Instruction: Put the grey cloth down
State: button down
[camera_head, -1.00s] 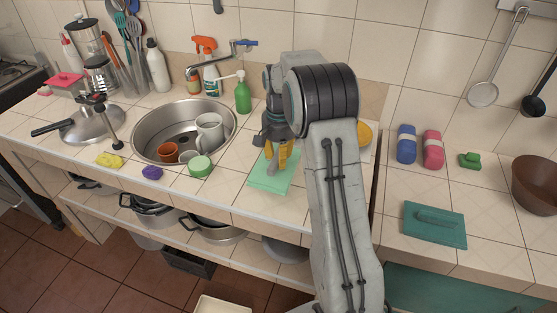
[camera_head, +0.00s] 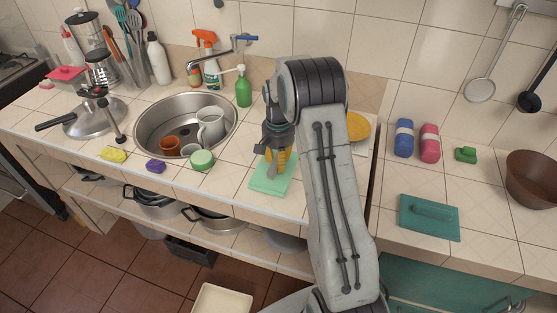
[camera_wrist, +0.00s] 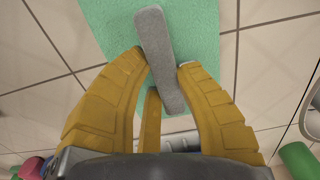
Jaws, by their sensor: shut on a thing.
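The grey cloth (camera_wrist: 158,50) is a narrow, rolled or folded grey strip. My gripper (camera_wrist: 162,68) is shut on it, with yellow fingers on both sides and a third finger near its lower end. In the head view the cloth (camera_head: 272,171) shows as a small grey piece between the fingers of my gripper (camera_head: 275,163), over the pale green mat (camera_head: 262,187) right of the sink. The mat (camera_wrist: 208,30) lies beneath the cloth in the wrist view. I cannot tell whether the cloth touches it.
The sink (camera_head: 148,126) with cups is to the left, and a green round tub (camera_head: 202,160) stands at its front edge. A green soap bottle (camera_head: 243,90) stands behind. A yellow dish (camera_head: 358,127) is partly hidden by my arm.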

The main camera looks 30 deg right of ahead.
jog(key=shift+f, duration=0.15)
jog(key=c, duration=1)
grip_release()
jog(key=shift+c, duration=0.2)
notch_tip(320, 180, up, 12)
jog(key=b, duration=0.3)
jog(key=s+a+r+n+t, duration=0.1)
jog(key=s+a+r+n, duration=0.1)
jog(key=s+a+r, duration=0.3)
jog(key=s+a+r+n+t, duration=0.1)
jog(key=s+a+r+n, duration=0.1)
jog(key=s, duration=0.5)
jog(key=s+a+f+n+t, duration=0.1)
jog(key=s+a+f+n, duration=0.1)
jog(key=s, duration=0.6)
jog(key=s+a+f+n+t, duration=0.1)
jog(key=s+a+f+n, duration=0.1)
jog(key=s, duration=0.6)
jog(key=shift+s+a+n, duration=0.15)
jog(key=shift+a+n, duration=0.2)
jog(key=shift+n, duration=0.15)
